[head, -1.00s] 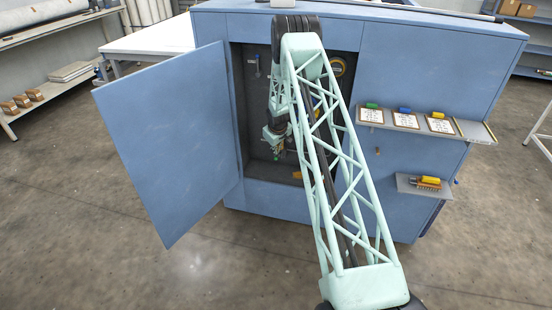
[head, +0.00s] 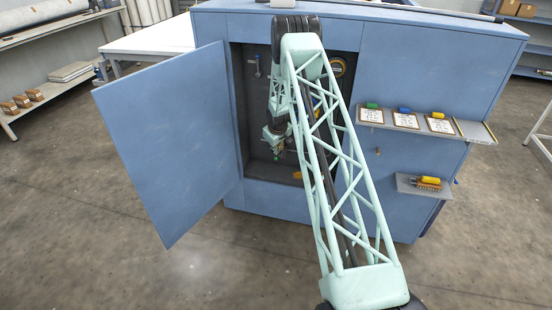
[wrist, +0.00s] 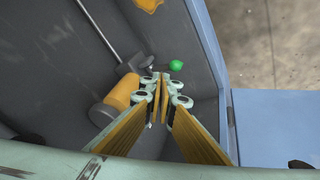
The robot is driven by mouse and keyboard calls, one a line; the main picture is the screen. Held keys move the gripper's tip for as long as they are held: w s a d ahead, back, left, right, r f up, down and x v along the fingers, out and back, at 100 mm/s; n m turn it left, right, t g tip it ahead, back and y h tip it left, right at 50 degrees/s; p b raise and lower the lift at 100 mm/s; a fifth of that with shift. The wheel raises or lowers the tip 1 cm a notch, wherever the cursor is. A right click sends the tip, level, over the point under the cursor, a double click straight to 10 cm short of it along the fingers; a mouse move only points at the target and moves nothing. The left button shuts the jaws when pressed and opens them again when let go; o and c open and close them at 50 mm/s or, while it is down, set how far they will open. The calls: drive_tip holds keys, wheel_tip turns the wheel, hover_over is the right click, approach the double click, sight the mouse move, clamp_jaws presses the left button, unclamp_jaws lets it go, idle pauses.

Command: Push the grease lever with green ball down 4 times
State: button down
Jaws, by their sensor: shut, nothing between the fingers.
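The green ball (wrist: 176,66) shows in the wrist view inside the recess, just beyond my fingertips. My gripper (wrist: 163,77) is shut and empty, with its tips close to the ball; I cannot tell whether they touch it. A grey rod (wrist: 98,30) runs down to a bracket beside an orange cylinder (wrist: 122,95), left of my fingers. The lever's arm behind the ball is mostly hidden. In the head view my arm covers most of the recess, and the ball cannot be made out.
The blue cabinet door (head: 170,140) stands open on the left. The recess walls are close around my gripper. On the right, a shelf (head: 465,130) with labelled cards and a lower shelf (head: 405,186) with a yellow-handled brush stick out. The floor in front is clear.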

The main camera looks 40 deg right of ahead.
sight(277, 157)
drive_tip(key=shift+s+a+f, duration=0.15)
drive_tip(key=shift+a+f, duration=0.05)
drive_tip(key=shift+f, duration=0.45)
drive_tip(key=shift+s+a+f, duration=0.1)
drive_tip(key=shift+a+f, duration=0.15)
drive_tip(key=shift+f, duration=0.45)
drive_tip(key=shift+s+a+f, duration=0.15)
drive_tip(key=shift+a+f, duration=0.05)
drive_tip(key=shift+f, duration=0.45)
idle(3.8)
